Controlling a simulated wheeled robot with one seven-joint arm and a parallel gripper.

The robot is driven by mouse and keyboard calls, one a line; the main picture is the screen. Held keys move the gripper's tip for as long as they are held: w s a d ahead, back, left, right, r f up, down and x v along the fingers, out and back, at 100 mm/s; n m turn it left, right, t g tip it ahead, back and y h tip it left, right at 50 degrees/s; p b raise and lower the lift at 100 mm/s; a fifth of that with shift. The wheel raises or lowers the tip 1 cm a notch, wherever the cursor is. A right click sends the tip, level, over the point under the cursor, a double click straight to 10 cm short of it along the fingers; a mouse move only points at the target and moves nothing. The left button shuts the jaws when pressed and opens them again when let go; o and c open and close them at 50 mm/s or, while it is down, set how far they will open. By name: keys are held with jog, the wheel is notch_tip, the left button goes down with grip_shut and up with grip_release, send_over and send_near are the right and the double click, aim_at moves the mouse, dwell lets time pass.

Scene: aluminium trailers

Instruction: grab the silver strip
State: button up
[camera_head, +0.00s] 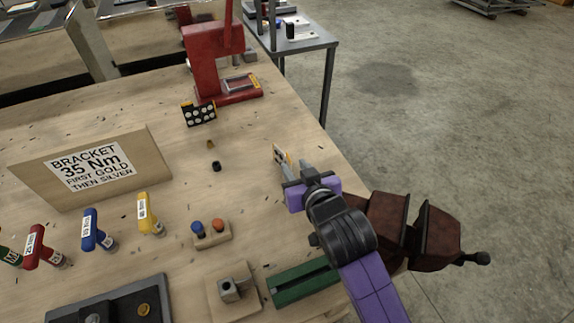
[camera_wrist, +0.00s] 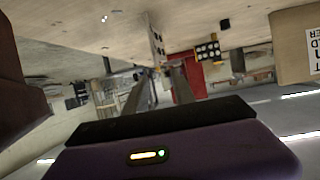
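Two small upright strips with yellow edges stand on the wooden bench. One strip (camera_head: 199,114) has a black face with pale round spots; it also shows in the wrist view (camera_wrist: 208,50). The other strip (camera_head: 281,155) is turned nearly edge-on and looks pale; it also shows in the wrist view (camera_wrist: 155,40). I cannot tell for sure which is the silver strip. My gripper (camera_head: 297,170) is just in front of the edge-on strip. Its two fingers (camera_wrist: 160,78) are apart with nothing between them, and that strip lies beyond their tips.
A red press (camera_head: 215,65) stands behind the strips. A brown-red vise (camera_head: 410,230) is at the bench's right edge, beside my arm. A bracket sign (camera_head: 95,168), coloured drivers (camera_head: 91,230), two buttons (camera_head: 209,230) and a green rail (camera_head: 302,282) occupy the near bench.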

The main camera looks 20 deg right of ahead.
aim_at(289, 157)
jog(key=shift+p+x, duration=0.8)
jog(key=shift+x, duration=2.8)
jog(key=shift+d+r, duration=0.1)
jog(key=shift+d, duration=0.05)
grip_shut()
